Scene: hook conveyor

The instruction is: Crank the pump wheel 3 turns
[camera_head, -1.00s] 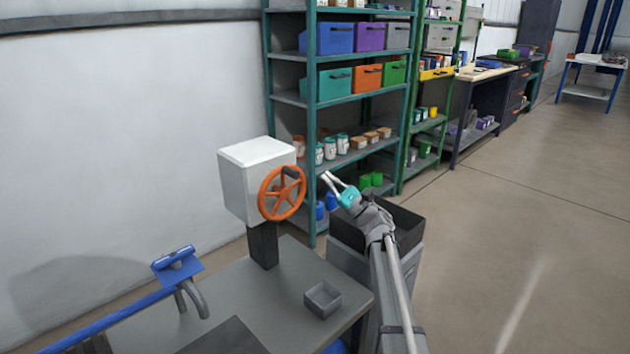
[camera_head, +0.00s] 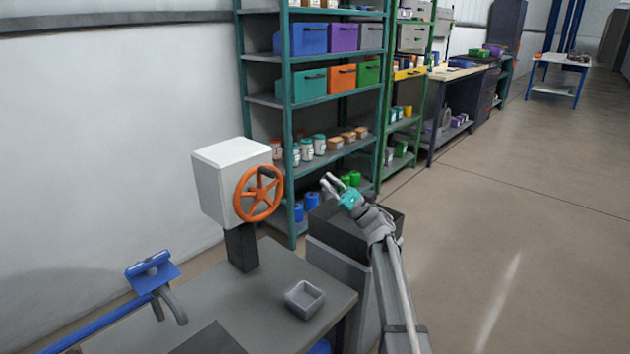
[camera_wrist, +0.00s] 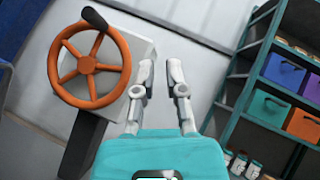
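The orange pump wheel (camera_head: 259,193) sits on the front of a white box (camera_head: 222,185) on a dark post above the grey bench. In the wrist view the wheel (camera_wrist: 89,65) is at the left, with a black crank handle (camera_wrist: 95,18) at its upper rim. My gripper (camera_head: 328,183) is to the right of the wheel in the head view, apart from it. In the wrist view my gripper (camera_wrist: 160,68) has its two fingers spread with a gap between them and nothing in it.
A grey tray (camera_head: 305,299) lies on the bench (camera_head: 255,325). A blue rail with a hook (camera_head: 160,285) is at the lower left. A teal shelf (camera_head: 288,120) with bins and jars stands behind. Open floor is at the right.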

